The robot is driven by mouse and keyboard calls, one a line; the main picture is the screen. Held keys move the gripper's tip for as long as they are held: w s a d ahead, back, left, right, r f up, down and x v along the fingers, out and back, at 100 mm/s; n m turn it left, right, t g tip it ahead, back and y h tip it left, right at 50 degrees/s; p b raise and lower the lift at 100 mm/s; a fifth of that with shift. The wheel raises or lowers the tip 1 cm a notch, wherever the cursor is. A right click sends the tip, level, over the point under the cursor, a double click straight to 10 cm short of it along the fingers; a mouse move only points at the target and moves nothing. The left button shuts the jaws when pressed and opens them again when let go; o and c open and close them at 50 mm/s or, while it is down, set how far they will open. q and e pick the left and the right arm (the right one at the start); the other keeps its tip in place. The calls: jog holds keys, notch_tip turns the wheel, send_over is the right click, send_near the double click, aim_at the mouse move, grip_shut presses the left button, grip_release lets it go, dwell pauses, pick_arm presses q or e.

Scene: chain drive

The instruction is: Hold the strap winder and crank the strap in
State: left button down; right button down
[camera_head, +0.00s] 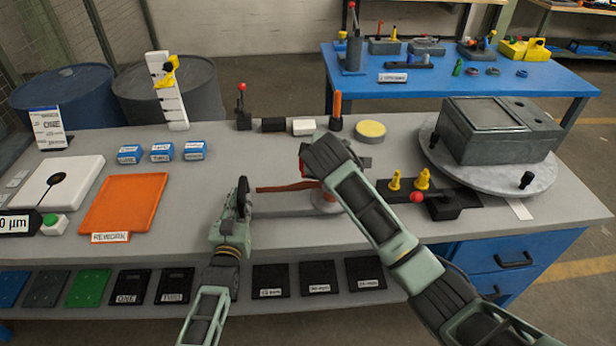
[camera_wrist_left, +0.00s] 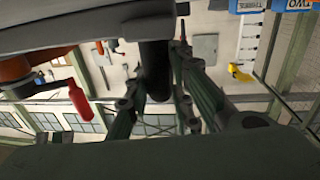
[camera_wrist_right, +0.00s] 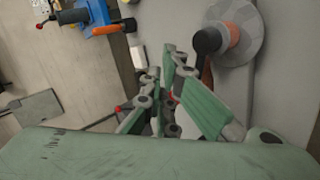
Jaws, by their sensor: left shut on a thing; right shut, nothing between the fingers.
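The strap winder shows in the head view as a pale round base (camera_head: 325,205), partly covered by my right arm. An orange-red strap (camera_head: 285,187) runs left from it towards my left gripper. In the right wrist view the winder's grey disc (camera_wrist_right: 240,38) has an orange middle, with a black part beside it. My left gripper (camera_head: 242,196) is shut on a black cylindrical part (camera_wrist_left: 155,65), seen between its fingers in the left wrist view. A red crank grip (camera_wrist_left: 80,100) shows left of it there. My right gripper (camera_head: 310,160) is shut and empty beside the winder.
An orange rework tray (camera_head: 125,203) and several blue boxes (camera_head: 162,152) lie to the left. A red-knobbed lever (camera_head: 440,204), yellow pieces and a grey turntable (camera_head: 490,178) stand to the right. Small blocks and a yellow disc (camera_head: 370,130) line the back.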

jog(key=s+a+f+n+t+y, duration=0.1)
jog(key=s+f+n+t+y, duration=0.15)
jog(key=s+n, duration=0.7)
jog(key=s+f+n+t+y, duration=0.1)
jog(key=s+f+n+y, duration=0.15)
jog(key=n, duration=1.35)
jog(key=a+r+x, duration=0.1)
jog(key=r+x, duration=0.1)
jog(key=x, duration=1.1)
jog(key=shift+y, duration=0.3)
jog(key=shift+w+a+m+t+h, duration=0.25)
jog(key=shift+w+m+h, duration=0.35)
jog(key=shift+m+h, duration=0.25)
